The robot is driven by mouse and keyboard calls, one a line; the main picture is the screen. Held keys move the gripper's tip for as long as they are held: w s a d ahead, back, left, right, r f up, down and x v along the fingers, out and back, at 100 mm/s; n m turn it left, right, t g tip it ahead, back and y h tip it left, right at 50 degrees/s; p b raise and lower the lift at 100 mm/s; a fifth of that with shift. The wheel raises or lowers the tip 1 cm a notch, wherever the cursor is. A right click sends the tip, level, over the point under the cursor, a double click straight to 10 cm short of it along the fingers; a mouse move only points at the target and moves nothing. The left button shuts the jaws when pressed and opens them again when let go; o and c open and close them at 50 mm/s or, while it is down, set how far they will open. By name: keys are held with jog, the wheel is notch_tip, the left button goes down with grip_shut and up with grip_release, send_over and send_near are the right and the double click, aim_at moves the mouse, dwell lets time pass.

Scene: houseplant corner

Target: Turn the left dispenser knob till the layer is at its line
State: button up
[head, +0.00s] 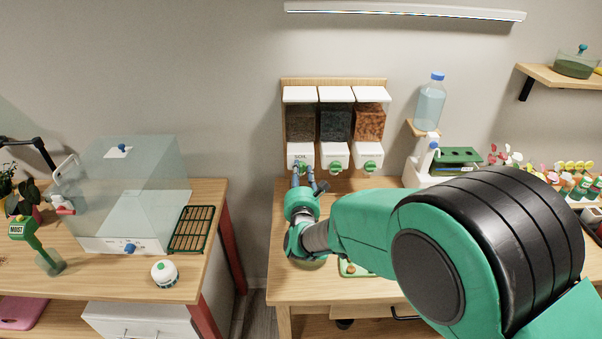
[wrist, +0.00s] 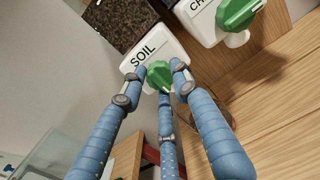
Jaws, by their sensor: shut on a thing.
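The left dispenser (head: 300,122), marked SOIL, hangs on a wooden wall board and holds dark brown grains. Its green knob (wrist: 157,73) sits on the white front below the label in the wrist view. My gripper (wrist: 160,80) has its blue fingers closed around this knob; in the head view, my gripper (head: 308,181) reaches up to the dispenser from below. A clear vessel (wrist: 218,110) shows partly behind a finger in the wrist view, below the dispenser. Its layer and line cannot be made out.
The middle dispenser (head: 335,122) and right dispenser (head: 369,123) stand close beside the left one, with green knobs. A water bottle (head: 431,105) stands to the right. A clear box (head: 135,190) and a green rack (head: 191,229) are on the left table.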

jog(key=shift+f, duration=0.15)
jog(key=o, duration=1.2)
jog(key=shift+c, duration=0.2)
jog(key=shift+s, duration=0.15)
jog(key=s, duration=1.1)
jog(key=shift+s, duration=0.4)
